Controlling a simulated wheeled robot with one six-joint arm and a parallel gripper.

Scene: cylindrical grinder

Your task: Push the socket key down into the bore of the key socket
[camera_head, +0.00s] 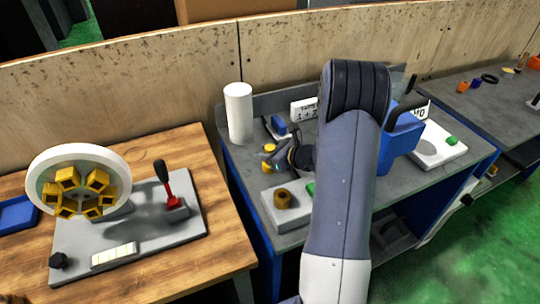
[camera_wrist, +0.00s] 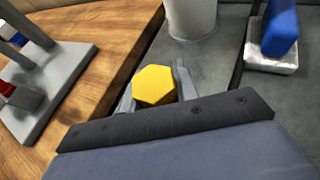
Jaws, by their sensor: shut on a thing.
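My gripper (camera_head: 269,158) hangs over the front left of the grey bench. In the wrist view my gripper (camera_wrist: 156,90) has its two grey fingers on either side of a yellow hexagonal piece, the socket key (camera_wrist: 153,85). In the head view the socket key (camera_head: 266,167) is a small yellow spot at the fingertips, partly hidden. A brown round socket with a dark bore, seemingly the key socket (camera_head: 283,199), stands on a pale grey block just below and in front of the gripper. It appears apart from the key. I cannot make it out in the wrist view.
A white cylinder (camera_head: 239,113) stands behind the gripper at the bench's left. A blue piece on a small base (camera_head: 279,126) and a blue box (camera_head: 402,140) are farther right. A wooden table (camera_head: 150,150) with a wheel fixture and red lever adjoins on the left.

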